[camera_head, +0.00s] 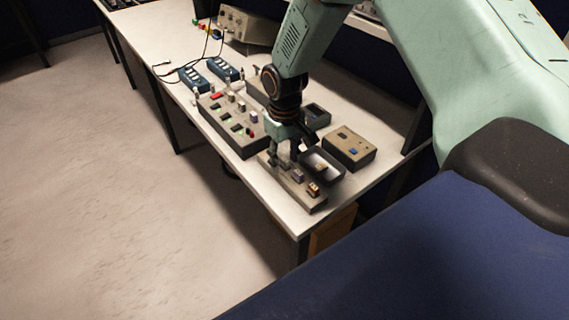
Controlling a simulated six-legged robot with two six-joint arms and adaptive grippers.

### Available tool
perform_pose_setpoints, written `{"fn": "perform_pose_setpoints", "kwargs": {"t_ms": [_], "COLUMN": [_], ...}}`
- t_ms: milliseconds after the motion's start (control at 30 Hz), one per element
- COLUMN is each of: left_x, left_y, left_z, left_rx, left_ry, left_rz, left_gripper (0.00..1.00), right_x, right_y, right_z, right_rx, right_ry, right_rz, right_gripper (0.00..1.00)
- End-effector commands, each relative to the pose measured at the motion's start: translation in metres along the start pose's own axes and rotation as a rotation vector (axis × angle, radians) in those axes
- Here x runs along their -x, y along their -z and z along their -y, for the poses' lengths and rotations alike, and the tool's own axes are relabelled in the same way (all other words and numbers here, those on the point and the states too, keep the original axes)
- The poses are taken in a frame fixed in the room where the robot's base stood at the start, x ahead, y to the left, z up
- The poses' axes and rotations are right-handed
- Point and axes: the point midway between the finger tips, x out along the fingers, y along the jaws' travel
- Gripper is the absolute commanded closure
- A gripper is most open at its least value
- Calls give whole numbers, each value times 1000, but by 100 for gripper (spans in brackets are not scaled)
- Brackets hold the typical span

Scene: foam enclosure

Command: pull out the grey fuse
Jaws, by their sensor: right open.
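A long beige fuse block (287,187) lies near the front end of the white bench. A brown-orange fuse (314,190) stands at its near end, with a greyish-purple fuse (298,176) beside it. My right gripper (284,164) points down over the far end of this block, open, its fingers low and close to the block. I cannot make out the grey fuse for certain; the fingers hide part of the far end. I cannot tell whether the fingers touch anything. My left gripper is not in view.
A dark open tray (335,176) with a small item is right of the gripper. A beige box with a blue button (349,147) stands behind it. A larger panel with red and green parts (229,135) is to the left. Blue power strips (193,80) lie farther back.

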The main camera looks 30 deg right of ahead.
Motion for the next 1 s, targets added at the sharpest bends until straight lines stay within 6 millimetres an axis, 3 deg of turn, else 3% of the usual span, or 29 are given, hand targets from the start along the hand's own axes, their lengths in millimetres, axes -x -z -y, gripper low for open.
{"fn": "perform_pose_setpoints", "kwargs": {"t_ms": [700, 1000], "left_x": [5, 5], "left_y": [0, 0], "left_z": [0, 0], "left_rx": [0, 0], "left_ry": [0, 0], "left_rz": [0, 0], "left_gripper": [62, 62], "right_x": [0, 0], "right_y": [0, 0], "right_z": [0, 0], "right_rx": [0, 0], "right_ry": [0, 0], "right_rz": [-1, 0], "right_gripper": [55, 79]}}
